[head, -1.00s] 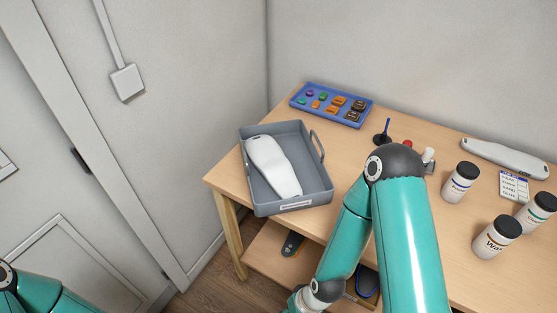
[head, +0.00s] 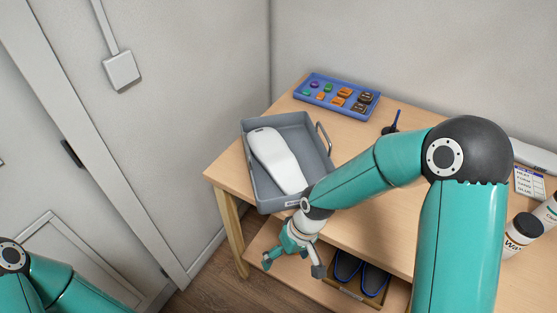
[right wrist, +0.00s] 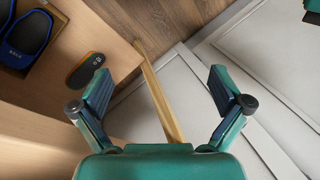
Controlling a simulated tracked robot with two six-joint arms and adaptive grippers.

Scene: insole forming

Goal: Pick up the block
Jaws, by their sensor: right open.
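A long white smooth piece (head: 276,160), which may be the block, lies in the grey tray (head: 263,202) on the wooden table. My right gripper (head: 293,266) hangs below the tray's front edge, in front of the lower shelf.
A blue tray (head: 313,97) with small coloured pieces stands at the back. Labelled jars (head: 521,236) stand at the right. The lower shelf carries a box of blue footwear (head: 347,267) and an orange-and-dark item (right wrist: 86,71). A wooden leg (right wrist: 164,108) stands at the shelf's edge.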

